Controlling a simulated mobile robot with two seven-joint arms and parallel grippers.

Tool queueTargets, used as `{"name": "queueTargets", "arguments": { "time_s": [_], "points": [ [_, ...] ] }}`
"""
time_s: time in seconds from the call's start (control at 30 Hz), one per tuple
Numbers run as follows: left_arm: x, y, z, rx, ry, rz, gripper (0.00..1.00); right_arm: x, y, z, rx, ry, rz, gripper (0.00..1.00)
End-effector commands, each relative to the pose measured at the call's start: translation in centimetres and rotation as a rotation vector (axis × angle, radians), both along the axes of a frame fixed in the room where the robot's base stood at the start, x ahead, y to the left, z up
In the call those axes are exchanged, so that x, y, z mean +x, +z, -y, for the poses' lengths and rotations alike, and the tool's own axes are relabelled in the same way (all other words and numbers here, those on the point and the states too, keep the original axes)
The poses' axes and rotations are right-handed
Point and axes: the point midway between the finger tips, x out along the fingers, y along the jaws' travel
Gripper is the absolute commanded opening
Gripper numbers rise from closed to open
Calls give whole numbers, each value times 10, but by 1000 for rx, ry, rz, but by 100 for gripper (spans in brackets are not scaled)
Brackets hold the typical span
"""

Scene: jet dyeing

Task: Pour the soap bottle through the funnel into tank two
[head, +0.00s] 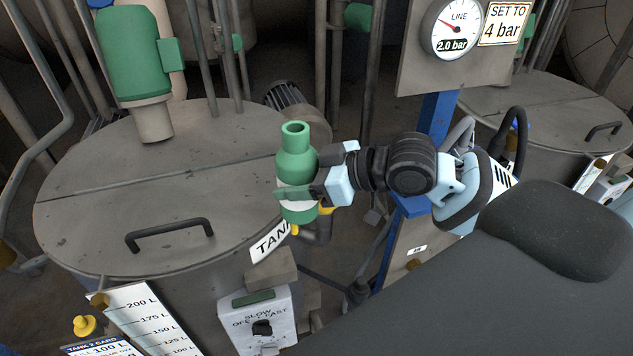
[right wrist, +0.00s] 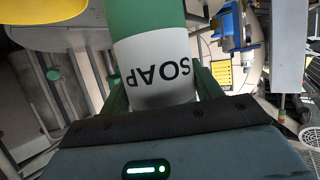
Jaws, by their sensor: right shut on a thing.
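The green soap bottle (head: 296,165) with a white label is upright, its open mouth up. My right gripper (head: 300,190) is shut around its lower part, in front of the right edge of the tank lid. The right wrist view shows the bottle's SOAP label (right wrist: 160,72) upside down between the fingers. The round grey tank two (head: 110,215) has a closed-looking lid with a dark handle. A yellow piece (head: 327,209) shows just behind the bottle's base; it may be the funnel, mostly hidden. A yellow rim (right wrist: 45,8) fills the right wrist view's upper left corner. My left gripper is out of view.
A green-topped fitting (head: 134,55) stands on the tank lid. A slow/off/fast switch box (head: 263,322) and a litre scale (head: 150,318) are at the tank's front.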

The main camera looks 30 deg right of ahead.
Motion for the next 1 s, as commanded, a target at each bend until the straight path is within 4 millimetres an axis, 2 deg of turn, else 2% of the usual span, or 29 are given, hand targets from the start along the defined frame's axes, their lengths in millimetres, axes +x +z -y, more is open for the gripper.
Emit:
{"name": "queueTargets", "arguments": {
  "time_s": [0.47, 0.8, 1.0],
  "points": [
    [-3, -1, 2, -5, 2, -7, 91, 0, 2, 0, 33, -1, -19, 33],
    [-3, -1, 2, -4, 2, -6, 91, 0, 5, 1, 165, -2, -102, 33],
    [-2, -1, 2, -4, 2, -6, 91, 1, 0, 1, 252, -2, -155, 33]
  ]
}}
